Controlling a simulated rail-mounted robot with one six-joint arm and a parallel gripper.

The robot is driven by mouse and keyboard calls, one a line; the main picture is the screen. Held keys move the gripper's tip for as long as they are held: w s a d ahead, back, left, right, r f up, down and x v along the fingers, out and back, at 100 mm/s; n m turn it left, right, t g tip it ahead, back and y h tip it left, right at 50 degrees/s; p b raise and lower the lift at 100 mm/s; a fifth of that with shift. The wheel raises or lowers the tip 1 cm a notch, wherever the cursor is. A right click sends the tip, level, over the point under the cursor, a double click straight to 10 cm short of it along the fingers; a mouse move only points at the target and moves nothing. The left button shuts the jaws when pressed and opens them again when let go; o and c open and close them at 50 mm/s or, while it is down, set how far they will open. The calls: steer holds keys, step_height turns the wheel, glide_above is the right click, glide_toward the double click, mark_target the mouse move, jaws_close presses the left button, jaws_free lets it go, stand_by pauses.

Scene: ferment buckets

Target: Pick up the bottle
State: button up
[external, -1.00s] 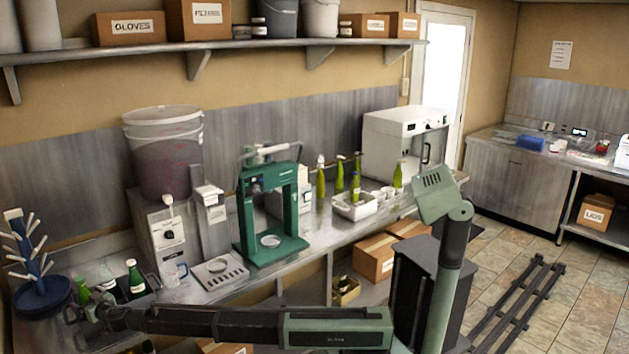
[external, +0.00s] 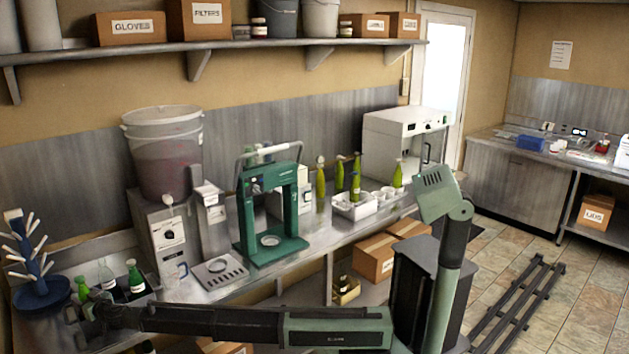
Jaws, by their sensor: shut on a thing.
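My gripper (external: 78,311) is at the lower left of the external view, at the left end of the bench. It is shut on a green bottle (external: 82,289), whose neck and upper part show just above the jaws. My gripper and wrist hide its lower part, so I cannot tell whether it is clear of the surface. A clear bottle (external: 106,276) and another green bottle (external: 136,279) with a white label stand just to the right in a dark tray.
A blue drying rack (external: 38,288) with white pegs stands close on the left. A large bucket (external: 164,150) stands behind.

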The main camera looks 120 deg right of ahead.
step_height(320, 180, up, 20)
steer(key=p, duration=2)
